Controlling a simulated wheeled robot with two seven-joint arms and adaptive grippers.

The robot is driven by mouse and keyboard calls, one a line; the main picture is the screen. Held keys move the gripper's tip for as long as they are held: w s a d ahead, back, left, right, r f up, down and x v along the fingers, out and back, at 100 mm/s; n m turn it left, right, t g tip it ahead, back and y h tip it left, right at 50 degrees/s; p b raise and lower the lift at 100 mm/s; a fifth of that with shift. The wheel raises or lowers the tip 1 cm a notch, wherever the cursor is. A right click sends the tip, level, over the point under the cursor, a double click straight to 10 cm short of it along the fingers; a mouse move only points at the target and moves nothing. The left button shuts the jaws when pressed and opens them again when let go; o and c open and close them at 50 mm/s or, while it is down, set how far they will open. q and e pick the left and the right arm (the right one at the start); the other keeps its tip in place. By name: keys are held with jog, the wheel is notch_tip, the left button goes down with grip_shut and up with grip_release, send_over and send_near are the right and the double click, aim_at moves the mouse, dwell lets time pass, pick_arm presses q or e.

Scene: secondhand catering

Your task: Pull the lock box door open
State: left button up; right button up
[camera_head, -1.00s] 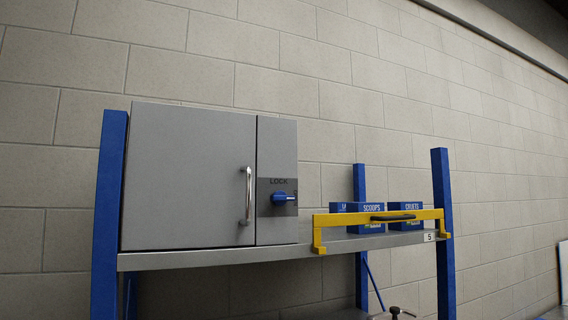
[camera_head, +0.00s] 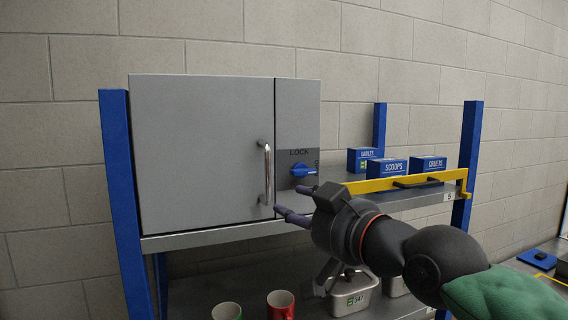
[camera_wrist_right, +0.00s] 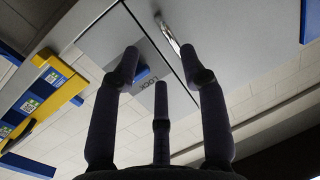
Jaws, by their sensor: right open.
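The grey lock box door (camera_head: 200,150) is shut, flush with the box front. Its upright silver handle (camera_head: 267,172) is near the door's right edge. On the panel beside it, a blue lock knob (camera_head: 303,171) lies about level under the word LOCK. My right gripper (camera_head: 288,206) is open and empty, its fingers pointing left just below the knob and right of the handle's lower end. In the right wrist view, the handle (camera_wrist_right: 168,33) is beyond my spread fingers (camera_wrist_right: 162,70), with no visible contact. My left gripper is not in view.
The box stands on a grey shelf (camera_head: 215,237) between blue posts (camera_head: 122,200). To the right, a yellow rail (camera_head: 405,183) fronts blue boxes (camera_head: 388,171). Below are a green mug (camera_head: 227,311), a red mug (camera_head: 281,304) and a metal container (camera_head: 353,296).

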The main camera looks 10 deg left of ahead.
aim_at(270, 197)
notch_tip(270, 197, up, 4)
jog(key=s, duration=0.2)
pick_arm(q)
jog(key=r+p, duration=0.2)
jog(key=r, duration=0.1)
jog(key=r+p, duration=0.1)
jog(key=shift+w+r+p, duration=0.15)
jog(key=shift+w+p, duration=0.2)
jog(key=shift+p, duration=0.05)
pick_arm(e)
jog(key=shift+y, duration=0.3)
jog(key=x, duration=1)
jog(key=shift+w+d+r, duration=0.25)
jog(key=shift+w+r, duration=0.1)
jog(key=shift+w, duration=0.05)
grip_shut()
